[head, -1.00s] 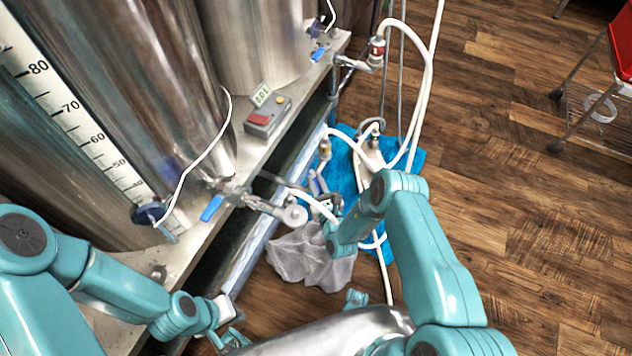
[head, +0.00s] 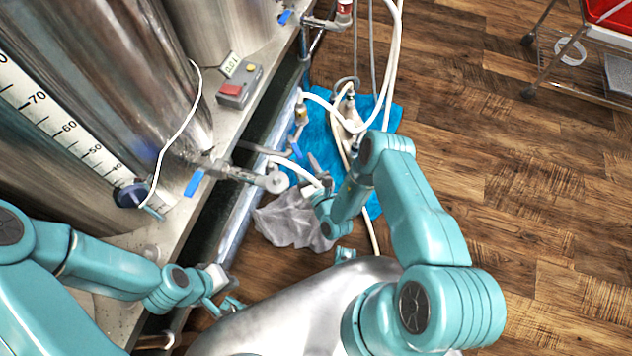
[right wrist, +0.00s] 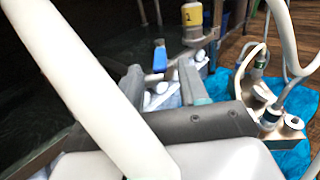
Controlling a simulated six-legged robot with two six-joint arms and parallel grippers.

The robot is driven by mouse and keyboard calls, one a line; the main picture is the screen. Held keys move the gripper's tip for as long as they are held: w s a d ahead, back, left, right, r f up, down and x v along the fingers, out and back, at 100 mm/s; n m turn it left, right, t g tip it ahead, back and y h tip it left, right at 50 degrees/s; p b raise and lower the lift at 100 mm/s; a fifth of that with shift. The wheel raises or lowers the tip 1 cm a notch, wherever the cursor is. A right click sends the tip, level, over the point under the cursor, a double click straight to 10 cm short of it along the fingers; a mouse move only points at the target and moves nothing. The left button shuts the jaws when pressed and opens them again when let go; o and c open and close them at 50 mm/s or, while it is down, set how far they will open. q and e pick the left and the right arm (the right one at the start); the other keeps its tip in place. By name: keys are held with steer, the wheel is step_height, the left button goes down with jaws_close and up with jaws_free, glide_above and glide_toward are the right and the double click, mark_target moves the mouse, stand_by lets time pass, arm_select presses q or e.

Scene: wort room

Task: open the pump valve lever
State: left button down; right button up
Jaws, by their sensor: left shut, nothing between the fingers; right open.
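The pump valve has a small blue lever (right wrist: 160,57), which stands upright beside a metal fitting marked with a yellow 1 in the right wrist view. In the head view the blue lever (head: 297,148) is partly lost among hoses and fittings. My right gripper (right wrist: 160,72) is open. My left gripper (head: 230,304) is shut and empty, low near the stand's edge.
A white hose (right wrist: 75,75) crosses close in front of the right wrist camera. A blue cloth (head: 385,118) and a grey cloth (head: 290,222) lie on the floor. The tank valve has another blue handle (head: 194,183).

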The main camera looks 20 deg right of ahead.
steer(key=s+p, duration=0.1)
steer(key=s, duration=0.9)
